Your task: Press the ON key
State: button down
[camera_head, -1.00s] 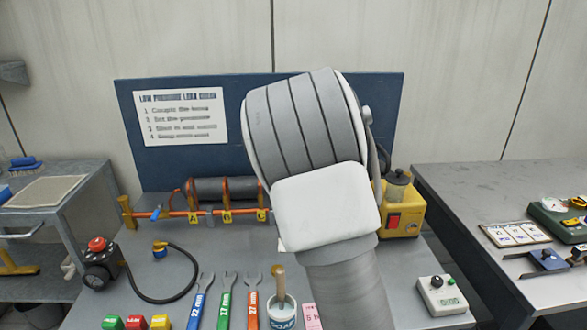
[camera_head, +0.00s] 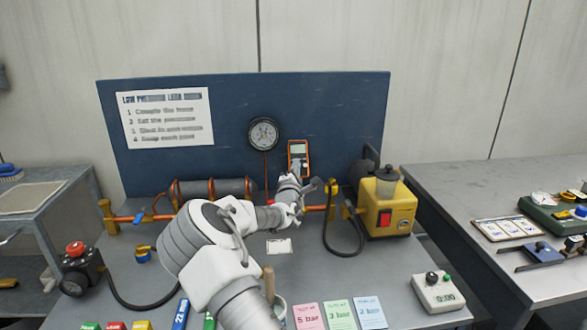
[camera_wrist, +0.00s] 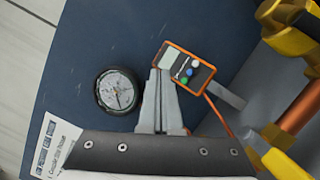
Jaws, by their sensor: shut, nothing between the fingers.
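An orange handheld meter (camera_head: 306,148) with a pale screen hangs on the blue back board. In the wrist view the meter (camera_wrist: 168,60) shows small green, blue and white keys; their labels are too small to read, so I cannot tell which is ON. My gripper (camera_head: 297,172) is shut and empty, pointing at the board just in front of the meter's lower part. In the wrist view my gripper (camera_wrist: 159,74) overlaps the meter's edge beside the keys. I cannot tell whether it touches. In the head view my gripper hides the lower keys.
A round gauge (camera_head: 263,134) is on the board left of the meter. A yellow pump (camera_head: 392,214) with a red switch stands right, beside a black hose (camera_head: 331,240). An orange pipe (camera_head: 318,208) runs low before the board. A white control box (camera_head: 437,293) sits front right.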

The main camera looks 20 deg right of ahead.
jog(key=w+d+f+b, duration=0.1)
jog(key=w+f+b, duration=0.3)
jog(key=w, duration=0.3)
jog(key=shift+w+d+b, duration=0.25)
jog(key=shift+d+b, duration=0.05)
jog(key=shift+b, duration=0.2)
jog(key=shift+w+f+b, duration=0.15)
jog(key=shift+f+b, duration=0.1)
jog(key=shift+b, duration=0.15)
dwell(1.7)
jog(key=shift+w+d+f+b, duration=0.15)
jog(key=shift+w+b, duration=0.3)
jog(key=shift+b, duration=0.35)
dwell(0.5)
jog(key=shift+s, duration=0.1)
jog(key=shift+s+r, duration=0.35)
jog(key=shift+s, duration=0.15)
